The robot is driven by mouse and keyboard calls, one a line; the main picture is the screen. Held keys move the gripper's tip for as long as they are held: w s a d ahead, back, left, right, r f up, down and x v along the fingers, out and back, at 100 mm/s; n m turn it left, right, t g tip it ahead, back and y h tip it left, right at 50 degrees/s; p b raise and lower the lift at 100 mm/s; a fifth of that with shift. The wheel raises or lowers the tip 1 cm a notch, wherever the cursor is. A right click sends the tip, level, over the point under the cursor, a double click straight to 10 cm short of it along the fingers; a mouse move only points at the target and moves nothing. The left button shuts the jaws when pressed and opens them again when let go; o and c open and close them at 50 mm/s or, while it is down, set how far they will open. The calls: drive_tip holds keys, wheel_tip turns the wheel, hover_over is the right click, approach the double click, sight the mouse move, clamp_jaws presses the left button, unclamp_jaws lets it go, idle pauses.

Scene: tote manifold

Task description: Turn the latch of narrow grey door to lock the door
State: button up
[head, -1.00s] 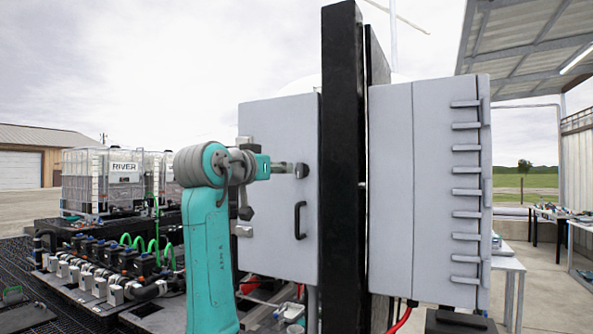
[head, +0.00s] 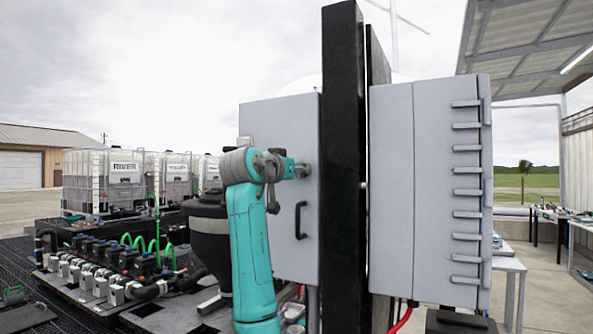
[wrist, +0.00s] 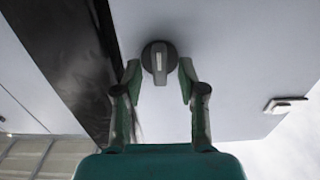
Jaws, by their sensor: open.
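The narrow grey door (head: 283,125) is on the left cabinet in the head view, and it looks shut. It fills much of the wrist view (wrist: 235,50). Its latch, a dark round knob with a grip bar (wrist: 159,58), is near the top middle of the wrist view. The bar looks roughly upright there. My gripper (wrist: 158,80) is open, with one finger on each side of the latch. I cannot tell whether the fingers touch it. In the head view my gripper (head: 297,169) is at the door face and mostly hides the latch.
A black handle (head: 300,220) is on the door below the latch. A black post (head: 343,150) stands just right of the door. A second grey cabinet (head: 425,190) with several side ribs is beyond it. A black hopper (head: 207,240) and a manifold (head: 110,265) are at left.

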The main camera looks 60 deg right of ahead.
clamp_jaws()
drive_tip(key=shift+n, duration=0.4)
drive_tip(key=shift+w+f+n, duration=0.15)
drive_tip(key=shift+n, duration=4.15)
drive_tip(key=shift+w+f+n, duration=0.1)
drive_tip(key=shift+n, duration=4.2)
unclamp_jaws()
